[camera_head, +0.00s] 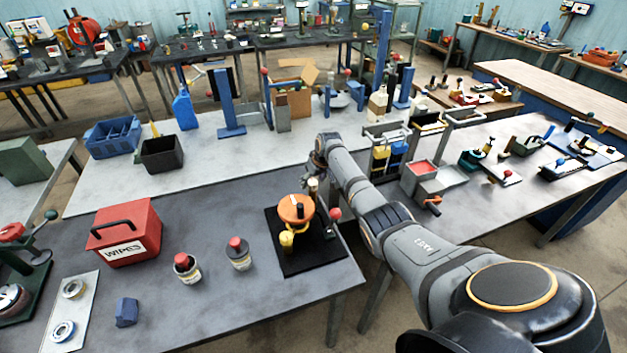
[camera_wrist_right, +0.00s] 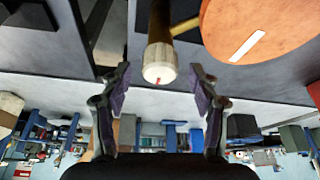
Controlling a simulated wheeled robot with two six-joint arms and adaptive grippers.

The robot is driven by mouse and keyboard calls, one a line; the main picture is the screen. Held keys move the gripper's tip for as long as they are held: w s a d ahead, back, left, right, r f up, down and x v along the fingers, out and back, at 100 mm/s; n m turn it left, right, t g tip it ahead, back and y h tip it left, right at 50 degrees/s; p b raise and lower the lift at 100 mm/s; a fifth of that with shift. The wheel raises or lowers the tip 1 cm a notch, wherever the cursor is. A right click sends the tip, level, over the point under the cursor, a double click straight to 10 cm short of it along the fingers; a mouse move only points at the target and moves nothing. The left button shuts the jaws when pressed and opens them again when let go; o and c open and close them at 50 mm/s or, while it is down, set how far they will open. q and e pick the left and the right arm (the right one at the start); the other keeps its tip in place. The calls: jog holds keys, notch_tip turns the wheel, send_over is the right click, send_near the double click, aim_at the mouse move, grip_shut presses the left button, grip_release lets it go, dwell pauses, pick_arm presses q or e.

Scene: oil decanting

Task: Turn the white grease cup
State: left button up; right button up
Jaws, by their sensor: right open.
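The white grease cup (camera_wrist_right: 160,62) is a small pale cap with a red mark, on the end of a dark brass-coloured stem. In the head view the cup (camera_head: 313,183) shows small behind the orange round housing (camera_head: 296,208). My right gripper (camera_wrist_right: 160,78) is open in the wrist view, with one finger on each side of the cup and visible gaps to both. In the head view my right gripper (camera_head: 319,172) is just behind the cup, partly hidden by my wrist. My left gripper is in neither view.
The housing stands on a black base plate (camera_head: 296,264) near the table's right edge, with a yellow cup (camera_head: 287,240) and a red-knobbed lever (camera_head: 335,214). Two red-capped bottles (camera_head: 238,254) (camera_head: 187,268) and a red wipes box (camera_head: 126,232) stand to the left.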

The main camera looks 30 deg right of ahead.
jog(key=shift+w, duration=0.1)
jog(key=shift+c, duration=1.2)
jog(key=c, duration=0.9)
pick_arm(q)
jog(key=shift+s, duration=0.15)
pick_arm(e)
jog(key=shift+c, duration=0.2)
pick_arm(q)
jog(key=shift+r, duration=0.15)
